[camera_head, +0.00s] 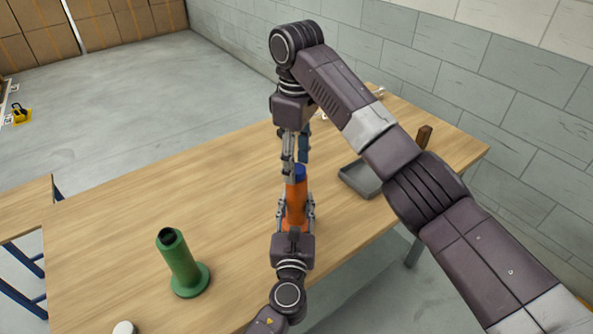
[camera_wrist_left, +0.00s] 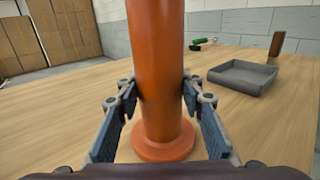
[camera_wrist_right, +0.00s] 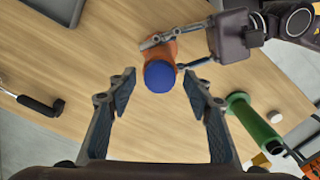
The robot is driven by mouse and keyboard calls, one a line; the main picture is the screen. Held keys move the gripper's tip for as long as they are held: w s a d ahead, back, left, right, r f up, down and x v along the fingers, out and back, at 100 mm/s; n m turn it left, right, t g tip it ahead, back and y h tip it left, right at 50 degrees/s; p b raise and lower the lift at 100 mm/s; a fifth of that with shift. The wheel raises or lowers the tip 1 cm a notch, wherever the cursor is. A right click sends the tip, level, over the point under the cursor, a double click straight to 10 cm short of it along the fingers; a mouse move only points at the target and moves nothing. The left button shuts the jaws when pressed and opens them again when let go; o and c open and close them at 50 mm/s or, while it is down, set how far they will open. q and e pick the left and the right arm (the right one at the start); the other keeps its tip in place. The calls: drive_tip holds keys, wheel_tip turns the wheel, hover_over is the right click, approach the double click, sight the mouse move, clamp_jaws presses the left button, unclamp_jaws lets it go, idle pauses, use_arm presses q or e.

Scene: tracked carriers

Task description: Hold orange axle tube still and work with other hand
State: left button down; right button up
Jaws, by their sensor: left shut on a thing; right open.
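The orange axle tube (camera_head: 295,203) stands upright on its flange on the wooden table, and it fills the middle of the left wrist view (camera_wrist_left: 157,70). My left gripper (camera_head: 296,207) is shut on the tube from the near side, low on its body. A blue piece (camera_wrist_right: 159,76) sits at the tube's top end. My right gripper (camera_wrist_right: 158,75) is open above the tube, pointing down, with the blue top between and just beyond its fingertips in the right wrist view. Whether its fingers touch the blue piece cannot be told.
A green flanged tube (camera_head: 177,262) stands on the table at the left, with a white round thing (camera_head: 124,328) near the front edge. A grey tray (camera_head: 359,180) and a brown block (camera_head: 424,136) are at the right. The table's left middle is clear.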

drive_tip(key=shift+c, duration=0.4)
drive_tip(key=c, duration=0.9)
drive_tip(key=n, duration=0.4)
drive_tip(key=shift+n, duration=0.3)
drive_tip(key=n, duration=0.5)
drive_tip(key=shift+n, duration=0.3)
drive_tip(key=n, duration=0.6)
drive_tip(key=shift+n, duration=1.7)
